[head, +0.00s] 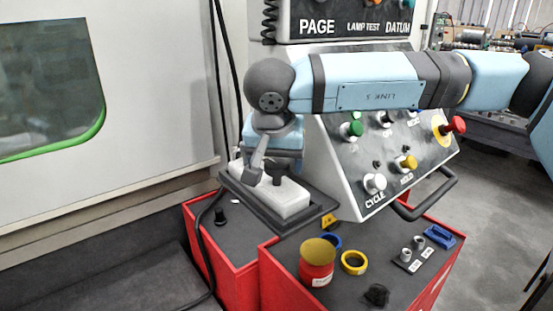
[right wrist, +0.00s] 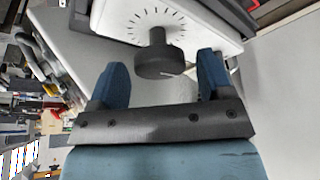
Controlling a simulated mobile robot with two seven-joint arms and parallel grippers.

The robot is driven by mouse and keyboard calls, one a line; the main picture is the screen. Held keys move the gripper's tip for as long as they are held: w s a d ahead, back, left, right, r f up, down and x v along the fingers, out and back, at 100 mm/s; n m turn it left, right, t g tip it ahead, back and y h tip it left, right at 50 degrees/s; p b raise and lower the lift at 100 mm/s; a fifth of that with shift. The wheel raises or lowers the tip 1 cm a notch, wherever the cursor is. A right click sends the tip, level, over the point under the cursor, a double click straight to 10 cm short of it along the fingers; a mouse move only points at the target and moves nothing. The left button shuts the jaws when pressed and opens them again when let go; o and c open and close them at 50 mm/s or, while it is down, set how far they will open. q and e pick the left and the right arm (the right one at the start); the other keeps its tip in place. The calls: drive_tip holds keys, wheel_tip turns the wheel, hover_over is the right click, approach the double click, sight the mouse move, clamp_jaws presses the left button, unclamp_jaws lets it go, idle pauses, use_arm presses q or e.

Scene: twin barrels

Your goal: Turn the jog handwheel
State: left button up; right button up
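The jog handwheel is a dark round knob (right wrist: 160,62) on a white box with a ring of black tick marks (right wrist: 185,18), seen in the right wrist view. In the head view the white box (head: 290,200) lies in a dark tray, and the dark knob (head: 279,175) shows in part beneath my right gripper (head: 264,166). In the right wrist view my right gripper (right wrist: 162,66) is open, its two blue fingers on either side of the knob with gaps visible. Whether the fingertips reach down beside the knob is hard to tell. My left gripper is not in view.
A sloped control panel (head: 365,185) with coloured knobs stands right of the tray. The red cabinet top (head: 340,285) holds a red can (head: 317,265), a yellow ring (head: 354,263) and a blue part (head: 440,237). A machine wall with a green-edged window (head: 50,90) is at left.

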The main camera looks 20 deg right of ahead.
drive_tip(key=c, duration=0.8)
drive_tip(key=shift+o, duration=0.2)
